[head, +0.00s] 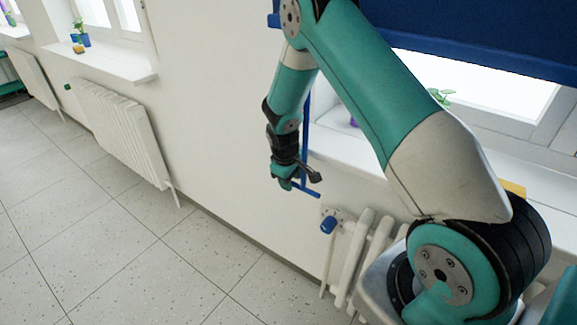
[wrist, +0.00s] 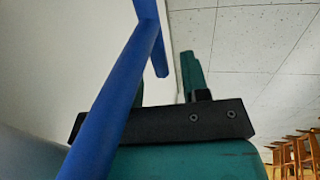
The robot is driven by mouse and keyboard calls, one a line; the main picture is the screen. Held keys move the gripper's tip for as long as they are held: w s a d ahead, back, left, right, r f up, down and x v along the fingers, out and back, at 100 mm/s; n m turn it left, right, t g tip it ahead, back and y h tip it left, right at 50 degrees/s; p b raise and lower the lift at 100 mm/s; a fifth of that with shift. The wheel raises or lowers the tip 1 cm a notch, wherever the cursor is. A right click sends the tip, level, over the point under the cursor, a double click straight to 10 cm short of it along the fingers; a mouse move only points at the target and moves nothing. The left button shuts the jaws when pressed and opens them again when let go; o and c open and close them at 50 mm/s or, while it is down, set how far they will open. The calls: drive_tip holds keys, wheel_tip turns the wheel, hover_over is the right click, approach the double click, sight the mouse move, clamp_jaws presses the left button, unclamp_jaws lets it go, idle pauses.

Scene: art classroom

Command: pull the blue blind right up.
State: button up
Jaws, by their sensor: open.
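The blue blind (head: 470,38) covers the upper part of the right window in the head view; its lower edge is above the sill, with bright glass below. A thin blue rod (head: 306,125) hangs at its left side, ending in a crossbar handle (head: 308,189). My gripper (head: 294,182) is open at the handle, low against the white wall. In the wrist view the blue rod (wrist: 118,95) runs diagonally across my gripper (wrist: 166,85), hiding most of the left finger; the crossbar shows near the fingertips. I cannot tell whether the fingers touch it.
A white radiator (head: 355,250) with a blue knob (head: 328,224) stands below the right window, close under my gripper. Another radiator (head: 120,130) is along the wall at left. The window sill (head: 345,165) holds a plant. The tiled floor (head: 120,240) is clear at left.

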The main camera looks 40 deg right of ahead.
drive_tip(key=s+a+r+b, duration=0.1)
drive_tip(key=a+r, duration=0.2)
drive_tip(key=r, duration=1.3)
drive_tip(key=shift+r+b, duration=0.35)
